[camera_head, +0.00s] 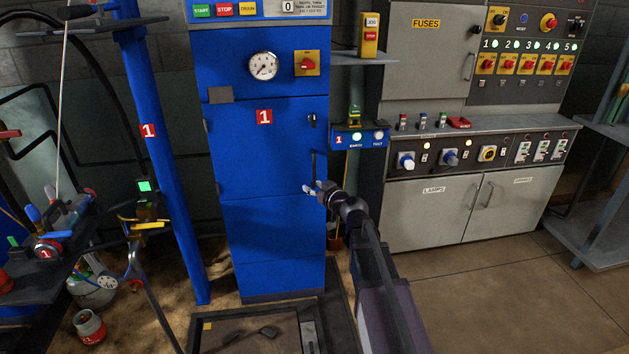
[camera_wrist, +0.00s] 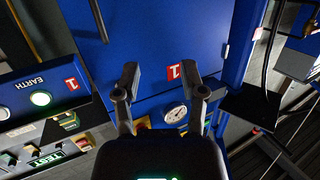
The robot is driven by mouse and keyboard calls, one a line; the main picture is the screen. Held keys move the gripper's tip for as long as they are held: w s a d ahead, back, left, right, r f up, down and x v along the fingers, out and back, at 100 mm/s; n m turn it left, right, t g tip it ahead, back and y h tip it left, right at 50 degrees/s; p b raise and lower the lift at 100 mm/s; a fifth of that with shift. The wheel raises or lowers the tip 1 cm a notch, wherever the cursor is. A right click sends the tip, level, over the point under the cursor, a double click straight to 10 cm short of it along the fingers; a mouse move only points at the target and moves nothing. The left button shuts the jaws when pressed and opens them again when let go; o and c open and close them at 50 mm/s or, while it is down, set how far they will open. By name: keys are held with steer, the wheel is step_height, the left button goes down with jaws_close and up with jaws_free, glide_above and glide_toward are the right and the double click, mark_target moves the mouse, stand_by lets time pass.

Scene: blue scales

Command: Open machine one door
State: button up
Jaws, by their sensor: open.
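The blue machine one cabinet has a door (camera_head: 262,150) with a red "1" label (camera_head: 264,117). The door looks shut, flush with the cabinet front. A thin dark upright handle (camera_head: 314,164) is on the door's right side, and a small dark latch (camera_head: 312,120) is above it. My gripper (camera_head: 311,188) is at the handle's lower end, by the door's right edge; contact cannot be told. In the wrist view, my gripper (camera_wrist: 167,78) has its fingers spread with nothing clearly between them. The door (camera_wrist: 150,45) and its label (camera_wrist: 174,71) show behind, turned around.
A small blue earth/test panel (camera_head: 360,138) stands out right of the cabinet. A grey fuse cabinet (camera_head: 425,50) and counter (camera_head: 480,124) are farther right. A blue post (camera_head: 160,150) and cluttered bench are left. A framed floor pit (camera_head: 255,335) lies in front. The right floor is clear.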

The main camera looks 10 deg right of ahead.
steer(key=w+d+f+m+t+h+b, duration=0.2)
steer(key=w+d+t+h+b, duration=0.1)
steer(key=w+d+b, duration=0.1)
steer(key=shift+d+f, duration=0.4)
steer(key=shift+d, duration=0.4)
steer(key=shift+w, duration=0.1)
glide_above(314, 185)
steer(key=shift+w, duration=0.4)
steer(key=shift+d, duration=0.1)
jaws_close()
